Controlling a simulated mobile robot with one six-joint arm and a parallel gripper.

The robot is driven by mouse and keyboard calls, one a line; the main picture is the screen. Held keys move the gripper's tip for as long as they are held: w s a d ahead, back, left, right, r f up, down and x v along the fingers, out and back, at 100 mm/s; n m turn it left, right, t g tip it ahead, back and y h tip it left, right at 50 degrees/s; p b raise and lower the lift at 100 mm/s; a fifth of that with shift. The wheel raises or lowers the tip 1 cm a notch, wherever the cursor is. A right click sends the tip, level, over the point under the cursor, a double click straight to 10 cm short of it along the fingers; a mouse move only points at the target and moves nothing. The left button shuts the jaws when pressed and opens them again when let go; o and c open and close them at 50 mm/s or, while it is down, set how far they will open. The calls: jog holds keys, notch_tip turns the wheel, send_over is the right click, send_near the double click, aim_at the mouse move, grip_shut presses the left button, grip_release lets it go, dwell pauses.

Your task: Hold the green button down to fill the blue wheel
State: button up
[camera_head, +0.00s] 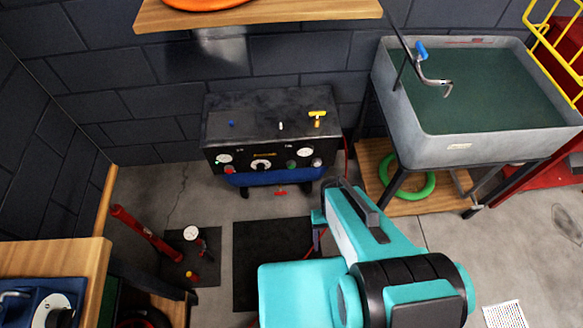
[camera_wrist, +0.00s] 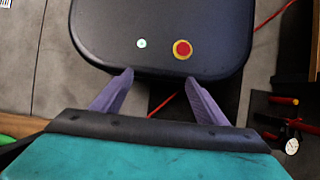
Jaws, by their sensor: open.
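The green button (camera_head: 292,164) is a small spot on the front panel of a dark machine box (camera_head: 270,118), among gauges and a red button (camera_head: 229,169). I cannot make out a blue wheel in either view. In the head view my arm reaches in from the lower right, and only a small purple-grey part of my gripper (camera_head: 318,222) shows beside it, below and right of the box. In the wrist view my gripper (camera_wrist: 159,76) has its two purple fingers spread, with nothing between them. The green button does not show there.
A grey sink (camera_head: 470,145) stands at right, with a green ring (camera_head: 405,185) on a low wooden board below. A wooden shelf (camera_head: 260,14) overhangs the box. A black mat (camera_head: 262,265) lies before the box.

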grip_shut()
dwell(1.6)
